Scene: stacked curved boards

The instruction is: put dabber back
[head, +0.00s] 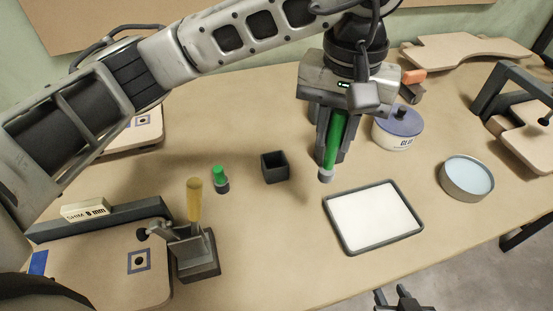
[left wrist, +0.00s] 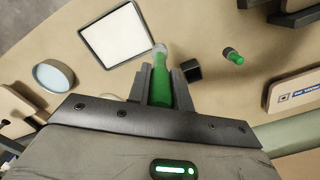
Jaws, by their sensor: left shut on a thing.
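My left gripper (head: 332,150) is shut on the green dabber (head: 335,140), which has a pale grey tip pointing down. The dabber is held above the table, behind the white tray's left part. It also shows in the left wrist view (left wrist: 158,82) between the fingers. A small dark square cup (head: 275,167) stands on the table just left of the gripper, with a dark interior and nothing seen in it; it also shows in the left wrist view (left wrist: 191,70). My right gripper (head: 391,294) is partly in view at the bottom edge, fingers apart and empty.
A white tray with a dark rim (head: 374,217) lies right of the cup. A green-topped piece (head: 221,178) stands left of it. A glue tub (head: 398,128), a round blue dish (head: 467,178) and a yellow-handled clamp (head: 195,240) stand around. Bare table lies between the clamp and tray.

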